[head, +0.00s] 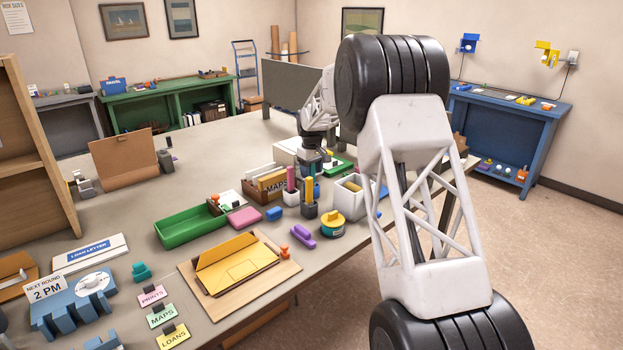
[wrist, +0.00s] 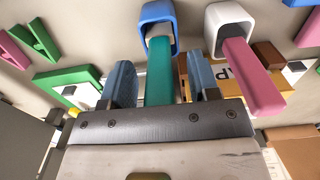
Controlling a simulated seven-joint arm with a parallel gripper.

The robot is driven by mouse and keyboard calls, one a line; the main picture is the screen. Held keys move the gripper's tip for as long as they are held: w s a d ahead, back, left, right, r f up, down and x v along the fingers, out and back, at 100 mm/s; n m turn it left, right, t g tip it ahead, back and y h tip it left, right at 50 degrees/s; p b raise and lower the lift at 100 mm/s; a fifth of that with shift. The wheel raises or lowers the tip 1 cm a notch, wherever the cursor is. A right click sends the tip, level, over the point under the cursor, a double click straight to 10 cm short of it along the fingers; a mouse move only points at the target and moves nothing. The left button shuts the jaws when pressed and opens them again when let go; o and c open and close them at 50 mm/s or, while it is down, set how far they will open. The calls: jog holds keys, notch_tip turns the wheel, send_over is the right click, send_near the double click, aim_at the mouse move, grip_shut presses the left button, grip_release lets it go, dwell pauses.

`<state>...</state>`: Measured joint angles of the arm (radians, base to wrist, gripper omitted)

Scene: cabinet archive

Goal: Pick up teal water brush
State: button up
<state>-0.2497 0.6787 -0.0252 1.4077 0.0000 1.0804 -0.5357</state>
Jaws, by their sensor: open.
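The teal water brush (wrist: 160,72) shows in the wrist view as a teal bar with its far end in a blue square holder (wrist: 157,18). My gripper (wrist: 161,82) is open, with one blue-grey finger on each side of the brush. A small gap shows on both sides, more clearly on the right. In the head view my gripper (head: 311,168) is low over the cluster of holders at the back of the table. The brush cannot be made out there.
A pink bar (wrist: 250,75) in a white holder (wrist: 230,22) stands close to the right finger. In the head view a dark holder with a yellow bar (head: 309,192) and a white bin (head: 349,197) are near. A green tray (head: 190,228) lies to the left.

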jog(key=shift+c, duration=0.3)
jog(key=c, duration=0.9)
jog(key=shift+c, duration=0.2)
jog(key=shift+r, duration=5)
jog(key=shift+o, duration=1.4)
jog(key=shift+c, duration=1.4)
